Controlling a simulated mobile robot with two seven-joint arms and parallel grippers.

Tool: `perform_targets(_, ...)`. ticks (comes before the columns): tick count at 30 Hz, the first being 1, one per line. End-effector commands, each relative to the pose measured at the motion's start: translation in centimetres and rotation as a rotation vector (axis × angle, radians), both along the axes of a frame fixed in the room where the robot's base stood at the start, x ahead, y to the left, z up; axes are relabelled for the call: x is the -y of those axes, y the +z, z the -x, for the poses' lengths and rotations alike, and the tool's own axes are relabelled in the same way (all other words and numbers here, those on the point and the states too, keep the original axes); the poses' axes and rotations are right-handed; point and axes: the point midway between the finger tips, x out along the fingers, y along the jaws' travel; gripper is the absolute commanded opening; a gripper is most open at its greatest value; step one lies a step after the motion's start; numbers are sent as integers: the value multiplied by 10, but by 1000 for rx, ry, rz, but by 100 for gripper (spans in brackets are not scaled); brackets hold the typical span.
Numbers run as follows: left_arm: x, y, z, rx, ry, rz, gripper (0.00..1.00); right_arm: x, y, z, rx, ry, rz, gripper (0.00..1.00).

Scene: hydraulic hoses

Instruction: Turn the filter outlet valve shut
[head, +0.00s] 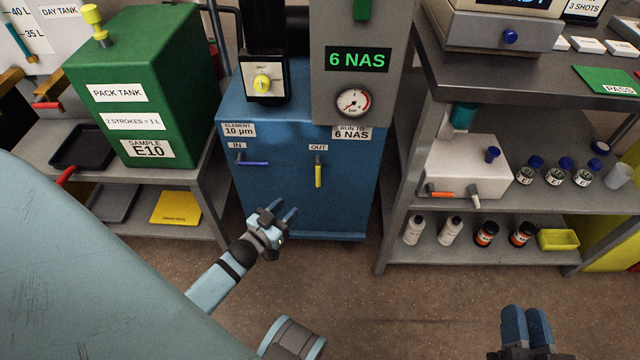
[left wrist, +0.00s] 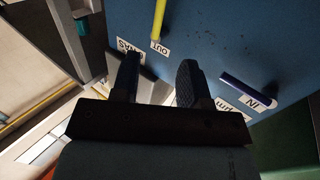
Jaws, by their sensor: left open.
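The yellow outlet valve lever (head: 318,174) hangs vertically below the OUT label on the blue filter cabinet (head: 290,205). In the left wrist view the yellow lever (left wrist: 158,20) shows at the top, beyond my fingers. My left gripper (head: 284,208) is open and empty, in front of the cabinet, below and left of the yellow lever and apart from it. Its two fingers also show in the left wrist view (left wrist: 160,72), with nothing between them. My right gripper (head: 527,312) is at the bottom right, its fingers together and empty, far from the cabinet.
A blue IN lever (head: 252,162) lies horizontally left of the OUT lever. A pressure gauge (head: 353,102) and a 6 NAS display (head: 357,59) are above. A green pack tank (head: 140,90) stands left; a shelf bench (head: 400,225) with bottles stands right.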

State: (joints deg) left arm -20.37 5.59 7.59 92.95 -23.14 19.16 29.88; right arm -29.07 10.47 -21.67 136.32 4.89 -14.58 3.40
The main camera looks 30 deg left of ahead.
Motion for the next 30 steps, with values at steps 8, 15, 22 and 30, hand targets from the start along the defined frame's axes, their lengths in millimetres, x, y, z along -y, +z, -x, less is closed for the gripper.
perform_targets(8,2,-1,-46,5,-1,-1,41,-6,17,1,84,20,-56,25)
perform_targets(15,3,-1,-96,3,0,0,41,-12,28,4,146,44,-103,25)
perform_targets(22,5,0,-127,1,0,0,41,-13,16,2,105,54,-85,25)
perform_targets(30,5,0,-135,-1,1,0,41,-13,13,2,91,56,-79,25)
